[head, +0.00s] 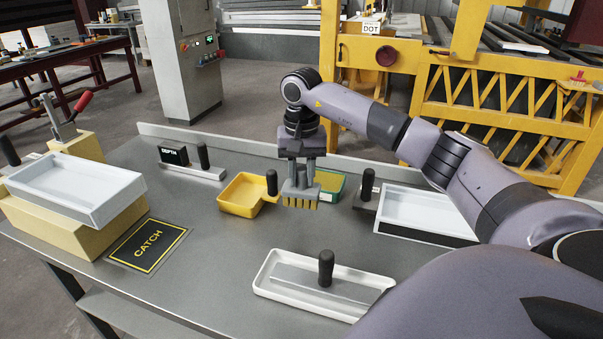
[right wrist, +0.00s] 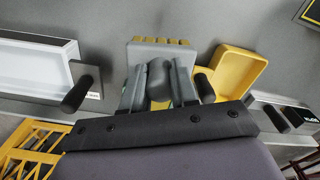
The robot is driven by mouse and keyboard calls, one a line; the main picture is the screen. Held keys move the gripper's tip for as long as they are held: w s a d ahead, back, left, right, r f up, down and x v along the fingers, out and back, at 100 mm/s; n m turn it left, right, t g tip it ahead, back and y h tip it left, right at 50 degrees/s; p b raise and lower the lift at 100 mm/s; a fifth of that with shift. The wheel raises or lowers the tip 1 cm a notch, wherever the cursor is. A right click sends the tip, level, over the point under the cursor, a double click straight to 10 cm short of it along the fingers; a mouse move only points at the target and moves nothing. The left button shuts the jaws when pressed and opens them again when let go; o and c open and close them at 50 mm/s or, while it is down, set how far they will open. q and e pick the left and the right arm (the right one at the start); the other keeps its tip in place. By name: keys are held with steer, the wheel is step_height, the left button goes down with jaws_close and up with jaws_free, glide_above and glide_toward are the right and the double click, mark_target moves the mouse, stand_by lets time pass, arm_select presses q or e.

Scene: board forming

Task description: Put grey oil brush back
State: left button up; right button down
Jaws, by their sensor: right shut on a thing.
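The grey oil brush (head: 300,193) has a grey head with a row of yellow bristles. My right gripper (head: 301,172) is shut on its grey handle, with the bristles pointing down over the table. In the right wrist view the brush head (right wrist: 157,52) shows beyond the fingers, and the handle sits between them. A yellow tray (head: 237,208) with a black handle lies just left of the brush. A green and yellow tray (head: 332,186) lies behind and right of it, partly hidden by the brush and gripper. My left gripper is not in view.
A white tray (head: 262,284) with a black-handled flat tool is in front. A white box (head: 428,209) stands right, a black-handled block (head: 366,192) beside it. Grey table between is clear.

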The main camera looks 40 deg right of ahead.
mark_target(302, 205)
steer(key=shift+f+b, duration=2.05)
steer(key=shift+f, duration=1.9)
steer(key=shift+f, duration=0.35)
steer(key=shift+c, duration=2.4)
jaws_free()
steer(key=shift+r+b, duration=0.4)
steer(key=shift+r, duration=3.2)
steer(key=shift+f, duration=0.1)
